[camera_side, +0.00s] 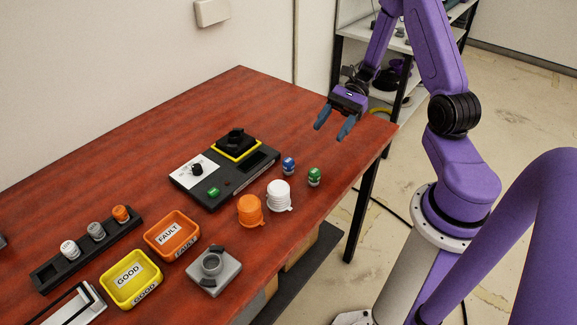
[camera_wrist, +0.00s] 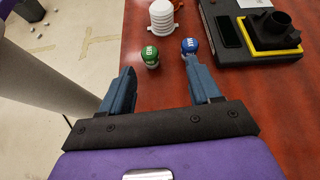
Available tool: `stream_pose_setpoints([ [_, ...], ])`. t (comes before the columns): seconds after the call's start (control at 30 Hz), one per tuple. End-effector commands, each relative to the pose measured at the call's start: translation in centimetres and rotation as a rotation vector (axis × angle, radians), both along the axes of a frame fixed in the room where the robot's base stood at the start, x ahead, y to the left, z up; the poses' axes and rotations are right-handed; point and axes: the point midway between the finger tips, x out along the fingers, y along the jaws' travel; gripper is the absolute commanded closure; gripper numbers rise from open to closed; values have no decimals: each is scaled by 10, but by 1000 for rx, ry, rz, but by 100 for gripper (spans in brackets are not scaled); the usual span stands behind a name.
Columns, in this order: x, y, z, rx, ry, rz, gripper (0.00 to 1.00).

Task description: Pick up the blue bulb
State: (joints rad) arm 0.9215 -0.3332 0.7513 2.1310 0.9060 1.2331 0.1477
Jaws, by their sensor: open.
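The blue bulb (camera_side: 289,166) stands on the red-brown table, just right of the black device. A green bulb (camera_side: 314,177) stands close to its right. In the wrist view the blue bulb (camera_wrist: 190,47) shows just beyond the tip of my gripper's right finger, and the green bulb (camera_wrist: 150,55) shows beyond the gap between the fingers. My gripper (camera_side: 334,124) is open and empty, above the table near its far right corner, apart from both bulbs. In the wrist view its two blue fingers (camera_wrist: 158,72) are spread wide.
The black device (camera_side: 225,180) has a yellow-edged socket. A white cap (camera_side: 279,195) and an orange cap (camera_side: 250,210) stand near the bulbs. Orange FAULT bin (camera_side: 172,235), yellow GOOD bin (camera_side: 132,278), a grey fixture (camera_side: 214,271) and a bulb rack (camera_side: 88,248) stand farther left.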

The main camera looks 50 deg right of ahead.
Motion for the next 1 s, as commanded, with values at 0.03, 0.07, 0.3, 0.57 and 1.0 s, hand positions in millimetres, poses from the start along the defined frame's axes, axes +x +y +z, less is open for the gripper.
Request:
stream_pose_setpoints([
  [0.03, 3, -13, -6, 30, 22, -83, 38],
  [0.07, 4, -19, -8, 44, 30, -124, 38],
  [0.3, 10, -46, -18, 106, 62, -294, 38],
  [0.57, 19, -14, -32, 110, 66, -297, 38],
  [1.0, 38, 52, -60, 108, 63, -296, 38],
])
